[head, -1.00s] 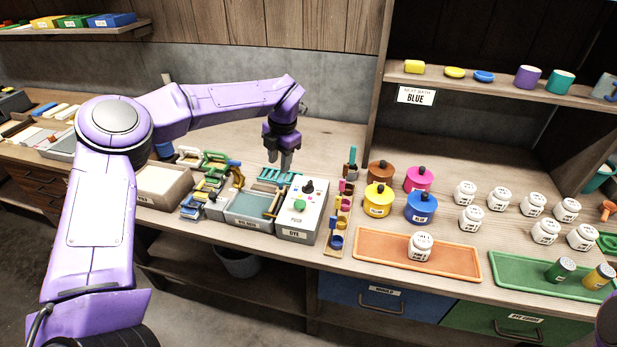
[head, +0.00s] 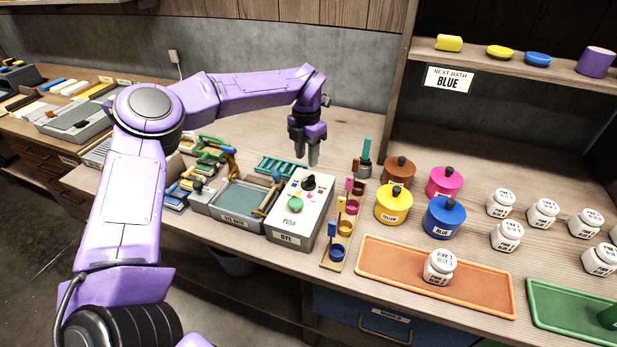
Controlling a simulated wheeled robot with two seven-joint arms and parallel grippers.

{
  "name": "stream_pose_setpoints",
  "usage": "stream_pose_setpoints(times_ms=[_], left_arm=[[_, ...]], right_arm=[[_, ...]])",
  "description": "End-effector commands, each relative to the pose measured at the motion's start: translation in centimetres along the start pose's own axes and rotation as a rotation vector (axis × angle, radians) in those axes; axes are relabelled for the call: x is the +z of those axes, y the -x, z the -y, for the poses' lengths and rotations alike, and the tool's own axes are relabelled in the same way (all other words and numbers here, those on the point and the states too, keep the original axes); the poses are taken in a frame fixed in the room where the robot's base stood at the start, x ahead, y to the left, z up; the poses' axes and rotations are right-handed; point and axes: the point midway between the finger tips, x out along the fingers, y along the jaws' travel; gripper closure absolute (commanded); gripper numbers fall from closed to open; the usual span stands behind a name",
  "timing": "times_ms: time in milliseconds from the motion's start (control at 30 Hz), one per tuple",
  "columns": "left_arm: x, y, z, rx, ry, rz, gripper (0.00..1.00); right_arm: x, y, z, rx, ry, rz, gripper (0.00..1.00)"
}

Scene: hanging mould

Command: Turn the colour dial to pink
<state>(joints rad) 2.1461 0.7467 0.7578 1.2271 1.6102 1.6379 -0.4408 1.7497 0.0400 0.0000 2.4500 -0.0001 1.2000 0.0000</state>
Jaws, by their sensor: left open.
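The black colour dial (head: 309,183) sits on the sloped white top of the grey dye box (head: 286,227), with small coloured marks beside it. Its pointer is too small to read. A green push button (head: 295,204) is in front of the dial. My left gripper (head: 307,160) is open and points down, just above and behind the dial in the picture. Its fingers look empty and apart from the dial. My right gripper is out of view.
A dye bath tray (head: 231,218) adjoins the box on the left. A rack of small coloured cups (head: 338,251) stands close on its right, then lidded pots such as a pink one (head: 444,183). A shelf sign (head: 449,80) reads "Next bath: blue".

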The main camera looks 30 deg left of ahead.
Motion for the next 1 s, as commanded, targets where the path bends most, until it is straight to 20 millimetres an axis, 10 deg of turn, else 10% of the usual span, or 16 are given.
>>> stream_pose_setpoints(times_ms=[333, 700, 867, 1000], left_arm=[[-0.1, -7.0, -0.1, 0.000, 0.002, -0.003, 0.60], [-0.1, -8.4, -0.1, 0.000, 0.003, 0.001, 0.60], [-0.1, -8.4, -0.1, 0.000, 0.003, 0.000, 1.00], [-0.1, -8.4, -0.1, 0.000, 0.003, 0.000, 1.00]], right_arm=[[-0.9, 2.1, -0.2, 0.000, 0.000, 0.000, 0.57], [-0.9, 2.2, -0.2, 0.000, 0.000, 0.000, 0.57], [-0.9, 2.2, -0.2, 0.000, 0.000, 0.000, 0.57], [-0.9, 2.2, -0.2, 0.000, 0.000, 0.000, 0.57]])
